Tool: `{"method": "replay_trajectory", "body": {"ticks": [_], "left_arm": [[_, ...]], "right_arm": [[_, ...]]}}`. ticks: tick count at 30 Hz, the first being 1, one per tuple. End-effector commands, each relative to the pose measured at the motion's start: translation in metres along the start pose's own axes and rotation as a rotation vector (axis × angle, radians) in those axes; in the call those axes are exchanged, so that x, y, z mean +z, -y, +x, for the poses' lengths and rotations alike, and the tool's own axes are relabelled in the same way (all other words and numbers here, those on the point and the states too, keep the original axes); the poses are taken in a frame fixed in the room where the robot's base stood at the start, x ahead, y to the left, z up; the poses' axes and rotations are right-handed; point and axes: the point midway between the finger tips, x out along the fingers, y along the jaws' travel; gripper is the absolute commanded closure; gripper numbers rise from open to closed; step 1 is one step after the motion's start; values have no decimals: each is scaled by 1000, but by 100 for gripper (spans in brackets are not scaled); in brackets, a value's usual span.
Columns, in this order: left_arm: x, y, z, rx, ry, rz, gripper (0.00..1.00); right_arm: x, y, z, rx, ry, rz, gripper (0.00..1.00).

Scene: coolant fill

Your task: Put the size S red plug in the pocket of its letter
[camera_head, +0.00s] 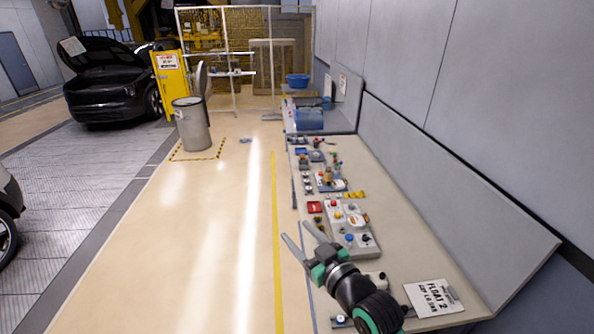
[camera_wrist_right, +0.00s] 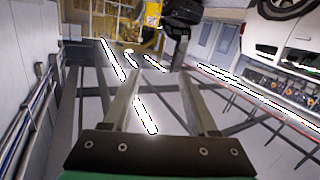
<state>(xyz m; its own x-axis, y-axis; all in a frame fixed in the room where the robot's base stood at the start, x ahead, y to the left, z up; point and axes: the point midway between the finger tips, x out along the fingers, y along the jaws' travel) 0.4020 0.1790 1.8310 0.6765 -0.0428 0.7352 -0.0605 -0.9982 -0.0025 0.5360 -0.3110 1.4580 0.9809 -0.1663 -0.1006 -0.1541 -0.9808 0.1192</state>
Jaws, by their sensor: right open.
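My right gripper (camera_head: 298,236) is open and empty at the near left edge of the workbench (camera_head: 400,205). Its two bare fingers also show in the right wrist view (camera_wrist_right: 161,76), apart with nothing between them. A grey tray (camera_head: 364,250) on the bench, just right of the gripper, carries several small coloured pieces. I cannot read any size letter or pocket marking, so I cannot tell which is the size S red plug. My left gripper is not in view.
A second tray (camera_head: 330,184) with small parts stands farther back. A white "FLOAT 2" card (camera_head: 433,298) lies at the near right. Blue bins (camera_head: 309,119) stand at the far end. The bench's right strip is clear.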

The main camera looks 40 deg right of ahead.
Motion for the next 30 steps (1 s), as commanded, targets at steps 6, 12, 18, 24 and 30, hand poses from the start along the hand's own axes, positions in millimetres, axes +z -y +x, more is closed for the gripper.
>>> {"method": "replay_trajectory", "body": {"ticks": [6,12,18,24,30], "left_arm": [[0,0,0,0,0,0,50],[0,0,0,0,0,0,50],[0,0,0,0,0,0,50],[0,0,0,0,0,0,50],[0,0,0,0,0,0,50]], "right_arm": [[-241,48,-74,-86,-548,77,41],[-350,63,-171,-154,-876,171,41],[-367,64,-194,-169,-942,196,41],[-366,64,-192,-168,-939,194,41],[-366,64,-192,-167,-937,193,41]]}}
